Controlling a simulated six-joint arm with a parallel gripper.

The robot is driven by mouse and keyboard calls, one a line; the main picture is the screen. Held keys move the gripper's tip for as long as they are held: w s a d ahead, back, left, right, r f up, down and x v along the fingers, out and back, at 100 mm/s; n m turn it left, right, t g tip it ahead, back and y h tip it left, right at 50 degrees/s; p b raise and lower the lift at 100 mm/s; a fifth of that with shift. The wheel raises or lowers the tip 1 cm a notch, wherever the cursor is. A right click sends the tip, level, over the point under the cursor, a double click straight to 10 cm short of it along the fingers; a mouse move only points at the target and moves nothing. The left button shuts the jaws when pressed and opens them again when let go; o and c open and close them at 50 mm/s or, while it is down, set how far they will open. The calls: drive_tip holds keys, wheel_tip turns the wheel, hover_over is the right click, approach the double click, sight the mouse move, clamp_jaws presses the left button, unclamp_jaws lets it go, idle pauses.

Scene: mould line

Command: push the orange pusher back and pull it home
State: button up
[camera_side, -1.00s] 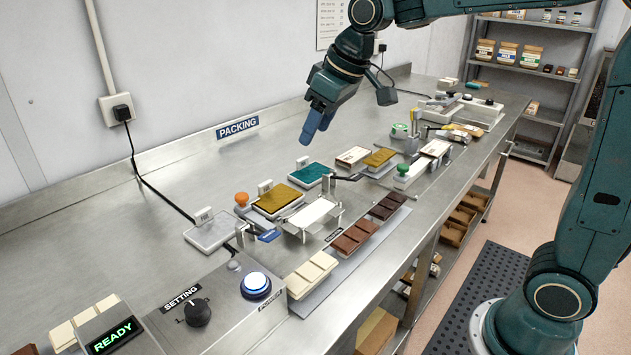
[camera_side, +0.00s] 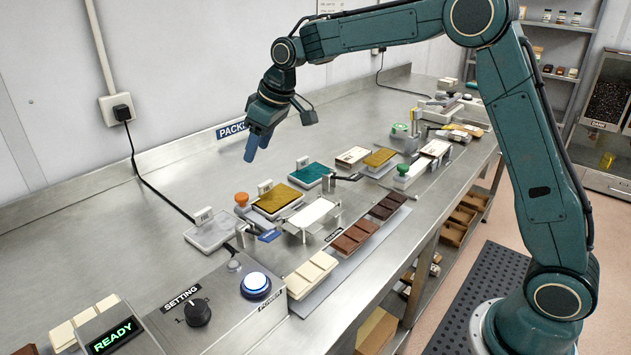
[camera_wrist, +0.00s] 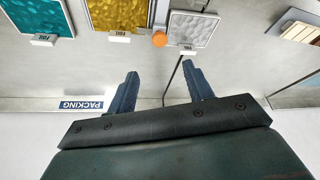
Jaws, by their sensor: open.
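The orange pusher (camera_side: 241,199) is a small round orange knob. In the side view it stands between the pale grey plate (camera_side: 211,232) and the gold foil plate (camera_side: 279,199). In the wrist view the orange knob (camera_wrist: 159,39) shows at the upper middle, between the gold plate (camera_wrist: 117,14) and the silver plate (camera_wrist: 194,27). My gripper (camera_side: 257,146) is above the back of the bench, up and behind the knob, touching nothing. In the wrist view its two blue fingers (camera_wrist: 161,80) are wide apart with nothing between them.
A teal plate (camera_side: 309,174) lies right of the gold one. The READY panel (camera_side: 110,336), setting knob (camera_side: 197,312) and lit blue button (camera_side: 255,285) are at front left.

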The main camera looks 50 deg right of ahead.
sight(242, 195)
drive_tip(key=shift+f, duration=0.1)
drive_tip(key=x, duration=1.3)
drive_tip(key=shift+w+f, duration=0.15)
drive_tip(key=shift+f, duration=0.15)
clamp_jaws()
